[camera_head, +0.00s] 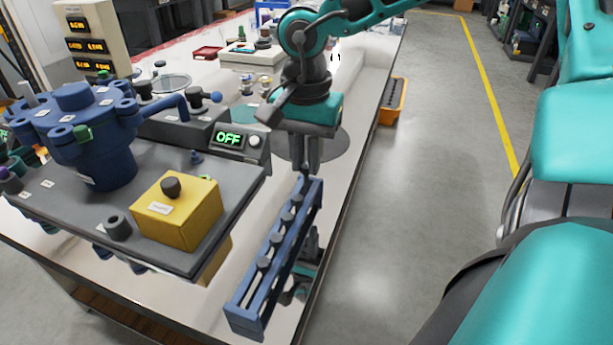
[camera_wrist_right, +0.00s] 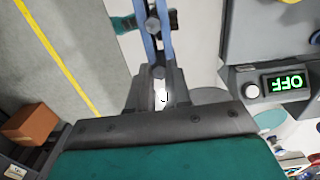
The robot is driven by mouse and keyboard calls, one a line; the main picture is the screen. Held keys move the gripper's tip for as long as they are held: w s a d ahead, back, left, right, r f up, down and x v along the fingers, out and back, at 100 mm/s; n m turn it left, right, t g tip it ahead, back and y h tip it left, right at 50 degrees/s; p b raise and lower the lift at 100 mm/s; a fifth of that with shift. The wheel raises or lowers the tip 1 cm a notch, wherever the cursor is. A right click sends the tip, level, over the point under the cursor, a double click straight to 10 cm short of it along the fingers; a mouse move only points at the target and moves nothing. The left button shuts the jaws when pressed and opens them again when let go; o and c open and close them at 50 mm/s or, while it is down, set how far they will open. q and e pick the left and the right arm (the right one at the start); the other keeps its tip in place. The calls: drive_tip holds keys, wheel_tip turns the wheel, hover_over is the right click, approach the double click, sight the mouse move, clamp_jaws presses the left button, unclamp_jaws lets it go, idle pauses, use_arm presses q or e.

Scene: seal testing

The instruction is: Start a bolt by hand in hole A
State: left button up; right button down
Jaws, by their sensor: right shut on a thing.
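My right gripper (camera_head: 305,170) comes down from above at the far end of a blue rack (camera_head: 245,317). It is shut on a dark bolt (camera_wrist_right: 158,72), whose head shows at its fingertips in the wrist view. I cannot tell whether this bolt still sits in the rack. Several other dark bolts (camera_head: 264,263) stand in a row along the rack. The blue flanged vessel (camera_head: 108,160) stands on a grey plate at left, with small white labels around its top. The labels are too small to read, so I cannot pick out hole A. My left gripper is not in view.
A yellow block (camera_head: 178,212) with a dark knob is on the grey plate (camera_head: 125,247). A display reading OFF (camera_head: 229,138) stands behind it. A teal and grey item (camera_head: 299,285) lies beside the rack, partly hidden. An orange bin (camera_head: 393,101) sits beyond the table edge.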

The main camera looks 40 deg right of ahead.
sight(306, 165)
drive_tip(key=shift+r+p, duration=1.1)
drive_tip(key=shift+r, duration=0.85)
